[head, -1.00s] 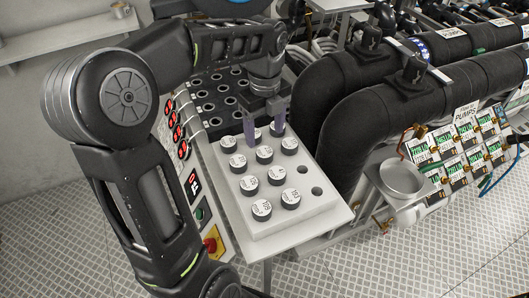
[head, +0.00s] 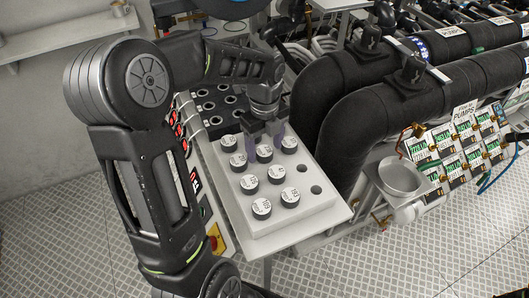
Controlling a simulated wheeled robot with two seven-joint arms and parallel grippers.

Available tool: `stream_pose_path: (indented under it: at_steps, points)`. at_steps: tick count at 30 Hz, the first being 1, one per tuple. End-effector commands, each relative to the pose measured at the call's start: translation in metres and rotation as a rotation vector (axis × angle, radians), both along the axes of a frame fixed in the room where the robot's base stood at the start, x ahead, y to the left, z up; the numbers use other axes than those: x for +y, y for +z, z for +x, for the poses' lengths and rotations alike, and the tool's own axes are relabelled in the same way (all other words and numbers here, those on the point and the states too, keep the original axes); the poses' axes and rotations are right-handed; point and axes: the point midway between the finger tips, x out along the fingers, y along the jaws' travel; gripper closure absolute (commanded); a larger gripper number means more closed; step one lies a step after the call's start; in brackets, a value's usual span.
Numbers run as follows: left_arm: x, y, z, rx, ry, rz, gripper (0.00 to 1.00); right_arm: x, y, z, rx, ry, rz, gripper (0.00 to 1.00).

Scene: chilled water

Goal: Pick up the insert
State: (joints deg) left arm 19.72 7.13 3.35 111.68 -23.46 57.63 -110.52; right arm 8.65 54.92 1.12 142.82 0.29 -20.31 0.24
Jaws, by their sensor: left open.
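Several inserts, dark round plugs with white labelled tops, stand in a light grey tray (head: 314,207). One insert (head: 264,154) in the tray's back rows is between or just in front of the fingers of my left gripper (head: 264,146). That gripper points down, its fingers open on either side of this insert's top; I cannot tell whether they touch it. Other inserts stand close by, such as one at the left (head: 238,162) and one at the right (head: 289,144). The gripper hides the back of the tray. My right gripper is not in view.
Two empty holes (head: 316,190) show on the tray's right side. Behind is a black rack (head: 215,105) of round sockets. Thick black pipes (head: 350,125) rise close on the right. A panel with red displays and a red knob (head: 213,243) borders the left.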

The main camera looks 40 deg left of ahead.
Motion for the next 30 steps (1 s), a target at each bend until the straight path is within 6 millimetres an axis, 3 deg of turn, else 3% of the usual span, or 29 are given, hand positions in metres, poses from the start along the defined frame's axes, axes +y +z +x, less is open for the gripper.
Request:
stream_pose_path:
  at_steps: [5,21,30]
  points:
    - [0.0001,-0.0133,-0.0002,0.0,0.001,-0.001,0.33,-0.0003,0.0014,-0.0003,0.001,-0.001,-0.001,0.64]
    - [0.0001,-0.0131,0.0001,-0.001,0.001,0.0,0.33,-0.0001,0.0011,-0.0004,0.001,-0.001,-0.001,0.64]
    - [0.0,-0.013,0.0001,-0.001,0.001,0.0,0.56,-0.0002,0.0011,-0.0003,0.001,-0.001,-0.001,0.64]
